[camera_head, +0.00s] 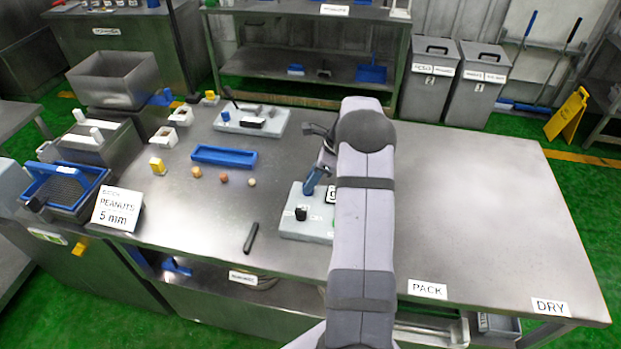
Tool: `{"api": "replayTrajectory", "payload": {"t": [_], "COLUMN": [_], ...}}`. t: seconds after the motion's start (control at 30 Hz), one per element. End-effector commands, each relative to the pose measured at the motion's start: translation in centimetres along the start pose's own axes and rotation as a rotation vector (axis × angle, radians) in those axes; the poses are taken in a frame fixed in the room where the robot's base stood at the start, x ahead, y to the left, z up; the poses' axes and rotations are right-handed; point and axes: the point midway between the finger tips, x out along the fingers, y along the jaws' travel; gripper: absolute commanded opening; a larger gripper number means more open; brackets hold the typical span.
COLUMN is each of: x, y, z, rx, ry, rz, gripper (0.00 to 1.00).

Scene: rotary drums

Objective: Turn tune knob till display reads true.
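A light grey control box (292,232) stands on the steel table, partly hidden behind my arm. A black knob (301,213) with small labels around it sits on its top. A small display (331,195) shows what looks like a 9 at its left edge; my arm covers the rest, so the full reading is hidden. A blue, tilted part (315,181) is at the box's far side, close to my wrist; I cannot tell whether it is a lever. My gripper is around the dark wrist parts (322,150), above the far side of the box. Its fingers are too small and covered to read.
A blue tray (224,156), several small round pieces (224,177) and a black bar (251,237) lie left of the box. Another grey panel (250,120) stands behind. A PEANUTS 5 mm sign (117,208) is at left.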

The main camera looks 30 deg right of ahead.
Motion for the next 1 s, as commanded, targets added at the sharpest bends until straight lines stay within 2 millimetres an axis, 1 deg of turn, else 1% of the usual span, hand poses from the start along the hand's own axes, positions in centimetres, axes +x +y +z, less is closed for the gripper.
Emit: {"api": "replayTrajectory", "payload": {"t": [0.2, 0.43, 0.47, 0.5, 0.57, 0.83, 1.0], "x": [1.04, 1.1, 1.09, 1.09, 1.08, 1.09, 1.12], "y": [0.04, 0.01, 0.01, 0.01, 0.01, -0.06, -0.25], "z": [0.02, 0.0, 0.0, 0.0, 0.0, 0.01, 0.05], "rx": [-0.001, -0.001, -0.001, -0.001, -0.001, -0.025, -0.151], "ry": [0.001, 0.001, 0.001, 0.001, 0.001, 0.001, 0.0], "rz": [0.0, -0.001, -0.001, -0.001, -0.001, 0.009, 0.061], "gripper": [0.3, 0.3, 0.25, 0.15, 0.01, 0.0, 0.0]}}
